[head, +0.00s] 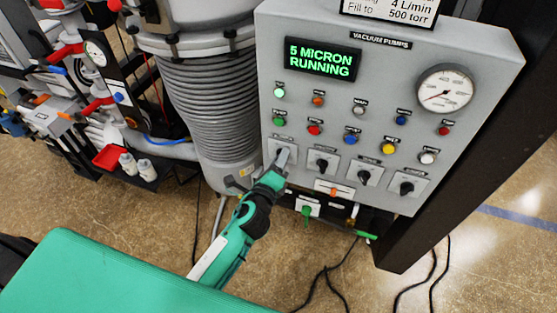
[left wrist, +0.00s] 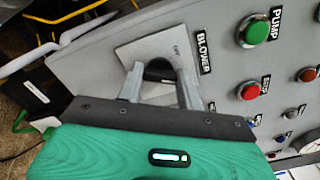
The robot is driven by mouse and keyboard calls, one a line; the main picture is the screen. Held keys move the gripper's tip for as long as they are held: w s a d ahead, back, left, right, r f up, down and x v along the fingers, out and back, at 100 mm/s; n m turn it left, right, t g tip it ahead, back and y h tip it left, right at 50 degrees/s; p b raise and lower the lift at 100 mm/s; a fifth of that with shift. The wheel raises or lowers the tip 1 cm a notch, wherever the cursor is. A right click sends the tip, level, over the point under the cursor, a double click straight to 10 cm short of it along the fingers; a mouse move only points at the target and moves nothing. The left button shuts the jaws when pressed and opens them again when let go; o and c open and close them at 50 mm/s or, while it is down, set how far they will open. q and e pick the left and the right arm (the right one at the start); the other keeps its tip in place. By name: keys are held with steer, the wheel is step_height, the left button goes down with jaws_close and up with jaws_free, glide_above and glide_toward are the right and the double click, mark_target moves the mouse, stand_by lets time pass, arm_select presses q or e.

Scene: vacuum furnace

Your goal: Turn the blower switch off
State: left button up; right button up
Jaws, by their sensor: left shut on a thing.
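The blower switch is the leftmost of the black rotary knobs in the bottom row of the grey vacuum pumps panel (head: 395,55). In the head view my left gripper (head: 284,160) covers the knob, and only part of its pale plate (head: 274,146) shows. In the left wrist view the dark knob (left wrist: 159,71) is between the two grey fingers of my left gripper (left wrist: 161,82), which is shut on it. The BLOWER label (left wrist: 203,53) is beside the plate. The knob's exact pointing direction is hard to tell. My right gripper is out of view.
More black knobs (head: 322,165) stand close to the right of my gripper, with colored buttons above. The green display (head: 319,59) reads "5 MICRON RUNNING". A ribbed grey cylinder (head: 206,107) stands just left of the panel. Cables (head: 326,286) lie on the floor.

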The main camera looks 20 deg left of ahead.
arm_select(q)
steer(key=n+b, duration=0.1)
steer(key=n, duration=1.1)
steer(key=shift+b, duration=0.3)
steer(key=shift+f, duration=0.1)
stand_by(0.5)
steer(key=o, duration=1)
steer(key=shift+s, duration=0.15)
